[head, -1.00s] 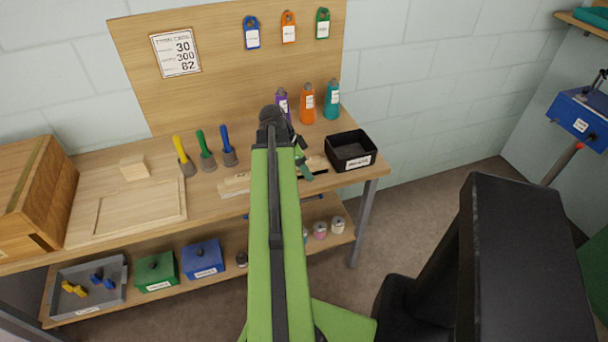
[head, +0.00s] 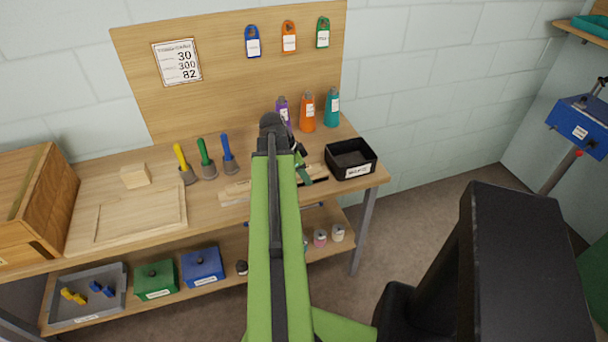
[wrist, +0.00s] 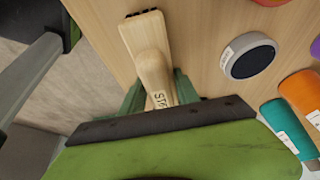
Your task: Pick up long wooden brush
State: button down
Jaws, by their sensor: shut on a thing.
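The long wooden brush (head: 236,192) lies along the front of the workbench, with its middle hidden behind my arm in the head view. In the wrist view the pale wooden brush (wrist: 148,62) shows a dark-edged far end and lettering on its near part. My gripper (wrist: 158,92) has its green fingers on either side of the wood and is shut on it. In the head view my gripper (head: 302,172) is at the right part of the brush, partly hidden by my arm. I cannot tell whether the brush is clear of the bench top.
A black open bin (head: 350,170) stands just right of my gripper. Purple, orange (head: 307,112) and teal bottles stand behind. Yellow, green and blue-handled tools (head: 206,160) stand to the left. A round grey thing (wrist: 252,58) is right of the brush in the wrist view.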

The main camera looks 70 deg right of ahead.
notch_tip(320, 180, up, 10)
jog(key=p, duration=0.9)
jog(key=shift+p, duration=0.35)
jog(key=shift+f, duration=0.1)
